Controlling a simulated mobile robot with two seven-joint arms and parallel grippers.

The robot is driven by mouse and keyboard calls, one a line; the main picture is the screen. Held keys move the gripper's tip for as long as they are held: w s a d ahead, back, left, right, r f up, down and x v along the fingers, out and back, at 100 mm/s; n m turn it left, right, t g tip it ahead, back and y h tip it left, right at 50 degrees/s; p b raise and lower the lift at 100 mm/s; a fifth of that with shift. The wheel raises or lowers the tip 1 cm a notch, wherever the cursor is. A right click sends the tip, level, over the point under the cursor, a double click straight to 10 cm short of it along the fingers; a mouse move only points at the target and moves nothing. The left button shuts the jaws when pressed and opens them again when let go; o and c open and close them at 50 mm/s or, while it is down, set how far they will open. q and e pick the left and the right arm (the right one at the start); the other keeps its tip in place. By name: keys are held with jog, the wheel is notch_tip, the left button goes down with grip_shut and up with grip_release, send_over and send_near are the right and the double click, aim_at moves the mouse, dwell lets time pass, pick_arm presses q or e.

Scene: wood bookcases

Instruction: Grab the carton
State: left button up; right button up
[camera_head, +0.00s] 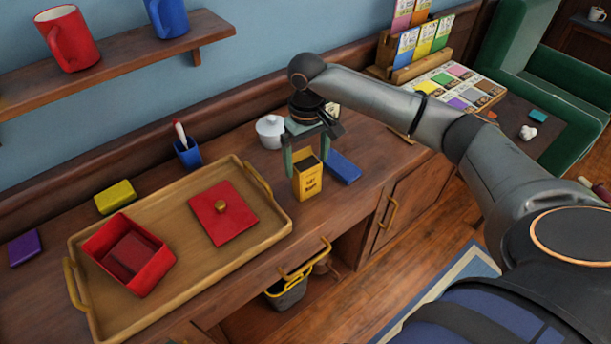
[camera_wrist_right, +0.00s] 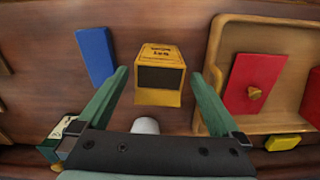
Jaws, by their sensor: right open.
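A yellow carton (camera_head: 307,178) with dark print stands upright on the wooden cabinet top, just right of the tray. In the right wrist view the carton (camera_wrist_right: 160,76) shows its dark opening between the fingers. My right gripper (camera_head: 304,152) is open above the carton, with its green fingers coming down on either side of its upper part. In the wrist view there is a gap between each finger and the carton, and my right gripper (camera_wrist_right: 163,98) holds nothing. My left gripper is not in view.
A wooden tray (camera_head: 257,229) holds a red open box (camera_head: 152,252) and a red lid (camera_head: 222,212). A blue block (camera_head: 343,167) lies close right of the carton. A white lidded pot (camera_head: 270,131) stands behind. A shelf with mugs hangs at upper left.

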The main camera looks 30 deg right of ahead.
aim_at(307, 178)
jog(key=shift+f, duration=3.5)
jog(key=c, duration=1.2)
